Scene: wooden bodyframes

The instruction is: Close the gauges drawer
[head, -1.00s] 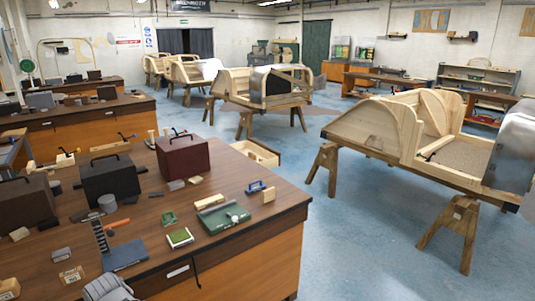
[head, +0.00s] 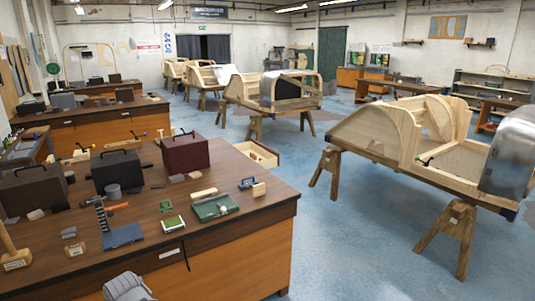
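An open wooden drawer (head: 258,153) sticks out from the far right side of the near workbench (head: 240,225), behind the dark red box. It has pale wood walls, and its inside is only partly visible. No label on it can be read, so I cannot confirm that it is the gauges drawer. The bench's near side has a drawer front with a white label (head: 170,253), which looks shut. A grey rounded shape (head: 125,288) at the bottom edge may be part of my arm. No gripper fingers show.
The bench top holds a dark red box (head: 186,152), black boxes (head: 118,170), a green tray (head: 215,206) and small tools. A wooden body frame on trestles (head: 450,235) stands at the right. Blue floor (head: 325,240) is clear between bench and trestles.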

